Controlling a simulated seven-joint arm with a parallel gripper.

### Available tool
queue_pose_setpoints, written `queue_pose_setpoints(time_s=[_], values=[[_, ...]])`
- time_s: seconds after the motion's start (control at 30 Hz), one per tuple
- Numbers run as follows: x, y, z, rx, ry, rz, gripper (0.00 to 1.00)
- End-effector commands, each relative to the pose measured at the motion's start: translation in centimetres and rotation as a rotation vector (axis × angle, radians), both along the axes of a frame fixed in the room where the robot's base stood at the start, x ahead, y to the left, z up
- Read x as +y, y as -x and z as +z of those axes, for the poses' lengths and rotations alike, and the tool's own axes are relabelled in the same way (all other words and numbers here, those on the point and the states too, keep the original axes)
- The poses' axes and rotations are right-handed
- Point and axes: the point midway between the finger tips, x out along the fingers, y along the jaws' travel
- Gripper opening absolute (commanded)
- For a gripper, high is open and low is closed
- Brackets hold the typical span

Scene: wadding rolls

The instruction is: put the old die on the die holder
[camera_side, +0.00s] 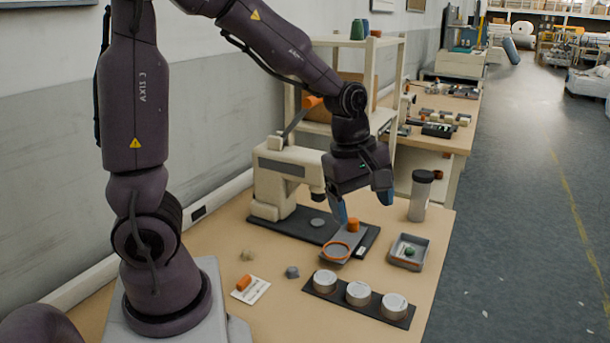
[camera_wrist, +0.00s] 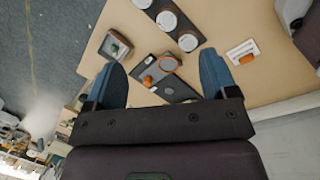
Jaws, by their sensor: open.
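The ring (camera_wrist: 167,63) and knob (camera_wrist: 148,80) also show between the fingers in the wrist view. Three round, pale-topped metal pieces (camera_side: 358,293) sit in a row on a dark strip (camera_side: 384,314) at the front. No label tells me which piece is the old die or which is the die holder.
A cream machine (camera_side: 285,175) stands behind on a dark base (camera_side: 290,224). A tray (camera_side: 408,252) holding a small green thing is at right, near a dark-lidded clear jar (camera_side: 420,196).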

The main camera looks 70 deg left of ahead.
Motion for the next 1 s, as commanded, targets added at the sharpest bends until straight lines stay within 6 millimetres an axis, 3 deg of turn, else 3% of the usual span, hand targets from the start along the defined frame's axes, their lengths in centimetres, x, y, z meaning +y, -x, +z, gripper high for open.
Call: queue_pose_setpoints(time_s=[0.03, 0.2, 0.4, 0.6, 1.0], values=[[-0.8, 1.3, 2.2, -0.06, -0.036, -0.186, 0.79], [-2.5, 6.0, 6.7, -0.206, -0.237, -0.82, 0.79], [-3.4, 10.4, 9.0, -0.28, -0.498, -1.358, 0.79], [-3.6, 12.0, 9.4, -0.283, -0.614, -1.566, 0.79], [-3.6, 12.0, 9.4, -0.283, -0.619, -1.578, 0.79]])
